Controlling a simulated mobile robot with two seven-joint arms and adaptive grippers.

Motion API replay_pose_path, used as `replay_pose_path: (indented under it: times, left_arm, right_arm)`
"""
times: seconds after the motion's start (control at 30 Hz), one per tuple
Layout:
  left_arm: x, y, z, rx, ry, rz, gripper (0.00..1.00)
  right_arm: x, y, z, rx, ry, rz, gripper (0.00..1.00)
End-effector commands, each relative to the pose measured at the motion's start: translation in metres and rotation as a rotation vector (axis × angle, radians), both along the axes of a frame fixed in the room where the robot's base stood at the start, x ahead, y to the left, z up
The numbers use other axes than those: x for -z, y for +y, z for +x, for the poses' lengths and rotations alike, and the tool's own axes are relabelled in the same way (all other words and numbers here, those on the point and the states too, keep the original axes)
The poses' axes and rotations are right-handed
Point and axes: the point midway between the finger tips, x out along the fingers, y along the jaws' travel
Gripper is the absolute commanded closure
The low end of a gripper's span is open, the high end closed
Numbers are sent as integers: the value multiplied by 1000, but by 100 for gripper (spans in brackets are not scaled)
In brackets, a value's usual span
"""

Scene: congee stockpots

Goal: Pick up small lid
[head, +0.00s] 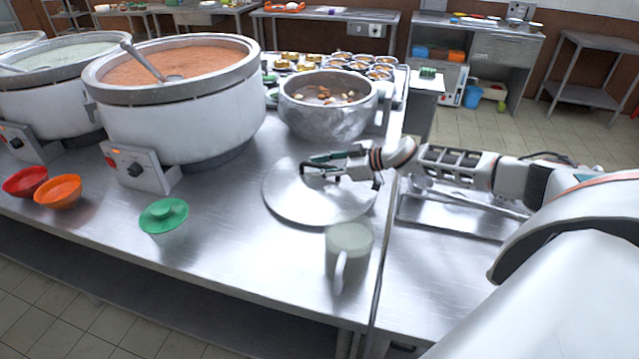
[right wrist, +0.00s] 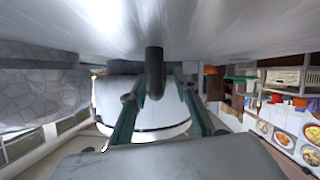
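The small lid (head: 305,203) is a round, flat metal disc lying on the steel table in front of the small pot, in the head view. Its surface fills the top of the right wrist view (right wrist: 230,30), where its dark handle (right wrist: 154,72) stands between my fingers. My right gripper (head: 308,167) is low over the lid, reaching in from the right. In the right wrist view my right gripper (right wrist: 160,92) has its fingers apart on both sides of the handle, with a gap visible on the right side. My left gripper is not in view.
A small metal pot (head: 325,120) of food stands just behind the lid. A grey mug (head: 348,245) stands close in front. A metal tray (head: 460,218) lies right.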

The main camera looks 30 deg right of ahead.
Motion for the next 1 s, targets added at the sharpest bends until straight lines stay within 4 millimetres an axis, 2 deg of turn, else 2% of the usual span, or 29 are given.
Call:
replay_pose_path:
  times: [0.2, 0.23, 0.33, 0.77, 0.87, 1.0]
  left_arm:
    - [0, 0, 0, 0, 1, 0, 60]
    - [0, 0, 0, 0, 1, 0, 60]
    - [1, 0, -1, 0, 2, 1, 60]
    - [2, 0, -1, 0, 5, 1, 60]
    - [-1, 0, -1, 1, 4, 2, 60]
    - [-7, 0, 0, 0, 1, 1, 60]
  right_arm:
    - [1, 0, 1, 0, 1, -1, 70]
    - [1, 0, 1, 0, 1, -1, 75]
    - [1, 0, 1, 0, 1, -1, 100]
    - [-4, 0, 1, 0, -2, 0, 100]
    - [-10, 0, 1, 0, -2, 0, 100]
    - [-28, -1, 2, 0, -6, -1, 100]
